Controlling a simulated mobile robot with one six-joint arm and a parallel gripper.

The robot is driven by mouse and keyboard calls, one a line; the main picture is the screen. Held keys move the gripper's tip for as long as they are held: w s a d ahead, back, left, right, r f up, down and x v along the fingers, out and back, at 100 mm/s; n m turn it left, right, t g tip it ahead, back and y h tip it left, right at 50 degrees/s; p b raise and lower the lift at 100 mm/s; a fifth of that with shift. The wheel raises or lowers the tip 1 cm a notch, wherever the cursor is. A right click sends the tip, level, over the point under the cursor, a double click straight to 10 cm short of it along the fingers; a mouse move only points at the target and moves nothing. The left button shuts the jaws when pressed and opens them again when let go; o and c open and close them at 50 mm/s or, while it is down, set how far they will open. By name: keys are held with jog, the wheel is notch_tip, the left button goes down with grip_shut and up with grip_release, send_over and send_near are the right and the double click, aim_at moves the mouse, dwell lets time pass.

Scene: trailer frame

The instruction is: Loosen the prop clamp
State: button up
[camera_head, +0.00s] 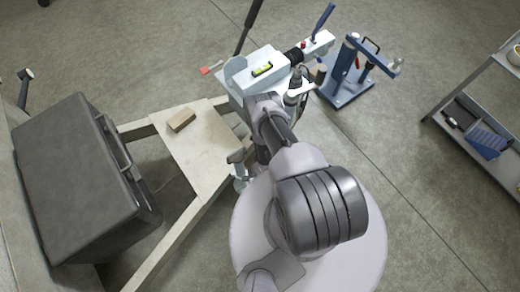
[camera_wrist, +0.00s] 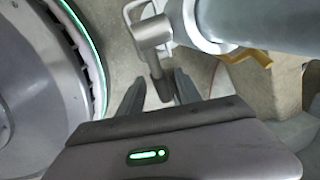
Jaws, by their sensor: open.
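The prop clamp (camera_wrist: 151,34) shows at the top of the wrist view as a pale metal block with a loop-shaped bar, beside a thick grey tube (camera_wrist: 255,22). A short handle with a dark end (camera_wrist: 163,88) points down from it. My gripper (camera_wrist: 156,86) is open, with one dark finger on each side of the handle. I cannot tell whether either finger touches it. In the head view the clamp (camera_head: 238,170) stands at the right edge of the trailer frame (camera_head: 180,238). My arm hides most of the gripper there.
A large dark box (camera_head: 70,180) sits on the frame's left. A wooden block (camera_head: 182,120) lies on the board. A white coupling assembly with a level (camera_head: 262,69) is ahead. A blue stand (camera_head: 347,80) and a shelf cart (camera_head: 480,120) are right; floor between is clear.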

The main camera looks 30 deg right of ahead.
jog(key=shift+w+f, duration=0.15)
jog(key=shift+f, duration=0.5)
jog(key=shift+c, duration=0.2)
grip_shut()
jog(key=shift+r, duration=0.1)
dwell(0.7)
